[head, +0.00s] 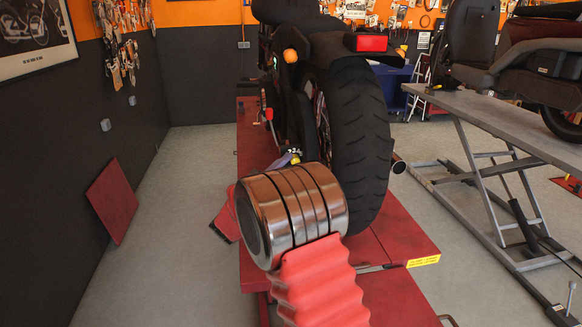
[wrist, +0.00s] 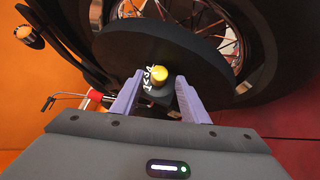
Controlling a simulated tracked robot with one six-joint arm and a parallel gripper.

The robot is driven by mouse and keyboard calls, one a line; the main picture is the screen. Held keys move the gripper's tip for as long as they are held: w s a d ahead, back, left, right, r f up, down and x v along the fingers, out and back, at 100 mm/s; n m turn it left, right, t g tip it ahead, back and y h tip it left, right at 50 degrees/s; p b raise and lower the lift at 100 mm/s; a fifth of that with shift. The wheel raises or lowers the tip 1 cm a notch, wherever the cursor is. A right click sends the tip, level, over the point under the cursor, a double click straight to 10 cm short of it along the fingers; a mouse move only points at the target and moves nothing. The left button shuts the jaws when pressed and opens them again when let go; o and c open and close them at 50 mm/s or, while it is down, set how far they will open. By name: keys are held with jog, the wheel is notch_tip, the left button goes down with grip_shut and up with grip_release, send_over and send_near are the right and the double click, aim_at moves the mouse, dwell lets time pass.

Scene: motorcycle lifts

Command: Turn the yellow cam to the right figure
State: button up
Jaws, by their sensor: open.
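In the wrist view the yellow cam (wrist: 160,77) is a small round knob on a dark block (wrist: 157,95). White figures (wrist: 147,77) are marked on a dark face beside it, at its left; they are too small to read surely. My gripper (wrist: 159,81) has two pale purple fingers, open, one on each side of the cam's block. I cannot tell whether they touch it. In the head view a bit of yellow (head: 295,160) and the purple of my gripper (head: 283,160) show beside the motorcycle's rear tyre. My arm hides much of that spot. The cam's pointing is unclear.
The motorcycle's rear tyre (head: 360,140) stands close to the right of my gripper, on a red lift (head: 405,235). In the wrist view a spoked wheel (wrist: 240,40) is close behind the cam. A second, grey lift (head: 500,125) stands right.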

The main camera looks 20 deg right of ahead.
jog(key=shift+x, duration=0.9)
jog(key=shift+f, duration=0.1)
grip_shut()
